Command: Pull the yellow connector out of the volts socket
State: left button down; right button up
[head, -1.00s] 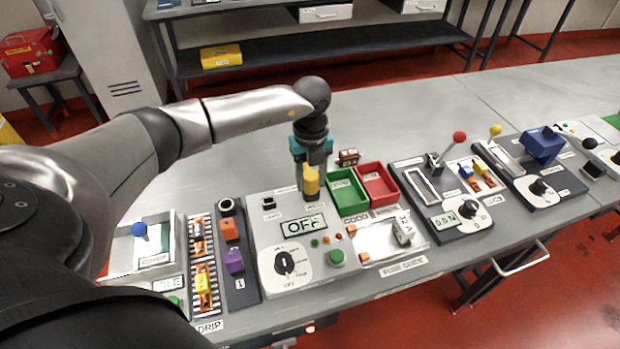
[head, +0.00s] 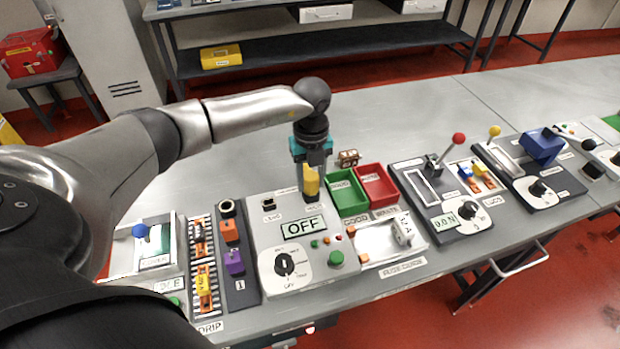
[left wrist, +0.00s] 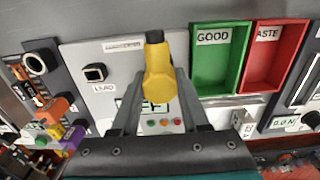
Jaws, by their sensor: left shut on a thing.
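The yellow connector (head: 311,181) is at the upper right of the grey meter box (head: 262,235), above its display reading OFF. My left gripper (head: 311,168) points down from above and is shut on the connector. In the left wrist view the connector (left wrist: 158,78) sits between the two fingers (left wrist: 158,92), with a dark part at its far end. The connector and fingers cover the volts socket, so I cannot tell whether the plug is seated or clear. The other socket (head: 269,202), labelled LEAD, is empty. My right gripper is not in view.
A green GOOD bin (head: 349,207) and a red WASTE bin (head: 388,172) stand close right of the meter box. A small brown object (head: 348,157) is behind them. A strip with batteries (head: 207,305) lies left. The bench behind is clear.

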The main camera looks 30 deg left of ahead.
pick_arm(q)
jog(key=shift+r+p, duration=0.4)
jog(key=shift+r, duration=0.25)
jog(key=shift+r+p, duration=1)
jog(key=shift+r, duration=0.1)
jog(key=shift+r+p, duration=2.15)
jog(key=shift+r, duration=0.3)
